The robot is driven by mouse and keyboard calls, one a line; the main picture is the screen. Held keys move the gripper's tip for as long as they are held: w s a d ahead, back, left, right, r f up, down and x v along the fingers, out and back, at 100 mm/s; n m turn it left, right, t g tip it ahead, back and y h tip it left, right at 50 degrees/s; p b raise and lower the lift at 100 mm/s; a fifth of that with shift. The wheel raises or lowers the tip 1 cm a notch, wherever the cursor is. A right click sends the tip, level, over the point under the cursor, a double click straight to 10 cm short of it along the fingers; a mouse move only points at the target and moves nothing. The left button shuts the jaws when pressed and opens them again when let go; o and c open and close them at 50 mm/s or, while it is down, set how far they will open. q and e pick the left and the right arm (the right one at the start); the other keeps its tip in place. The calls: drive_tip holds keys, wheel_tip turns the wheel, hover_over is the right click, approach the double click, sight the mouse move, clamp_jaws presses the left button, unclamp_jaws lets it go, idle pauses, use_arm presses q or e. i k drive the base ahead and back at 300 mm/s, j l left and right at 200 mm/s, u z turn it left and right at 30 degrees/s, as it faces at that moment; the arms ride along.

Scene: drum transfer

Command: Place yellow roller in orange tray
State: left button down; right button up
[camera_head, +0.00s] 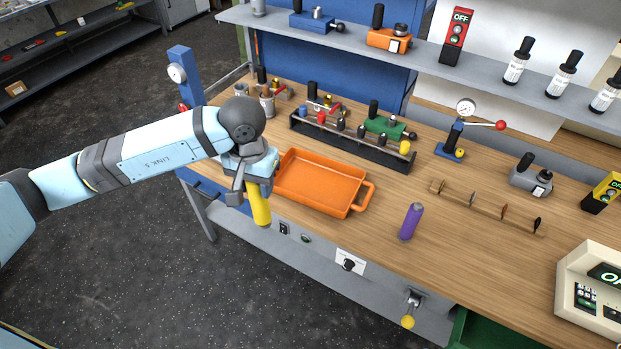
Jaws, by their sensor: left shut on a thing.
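The orange tray (318,186) lies on the wooden bench near its front edge, and it is empty. My left gripper (251,182) is shut on the yellow roller (258,206). It holds the roller roughly upright, hanging down just left of the tray's left end, near the bench's front edge. The gripper's body hides the roller's upper part. I cannot tell exactly how high the roller is above the bench. My right gripper is not in view.
A black rack (352,143) with several tools lies behind the tray. A blue gauge stand (184,79) rises at the bench's left end. A shelf (350,45) overhangs the back.

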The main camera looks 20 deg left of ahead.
sight(309, 181)
drive_tip(key=i+j+z, duration=0.15)
drive_tip(key=j, duration=0.25)
drive_tip(key=i+j+z, duration=0.1)
drive_tip(key=i+j, duration=0.25)
drive_tip(key=i+j+z, duration=0.15)
drive_tip(key=i+j, duration=0.15)
drive_tip(key=i, duration=0.1)
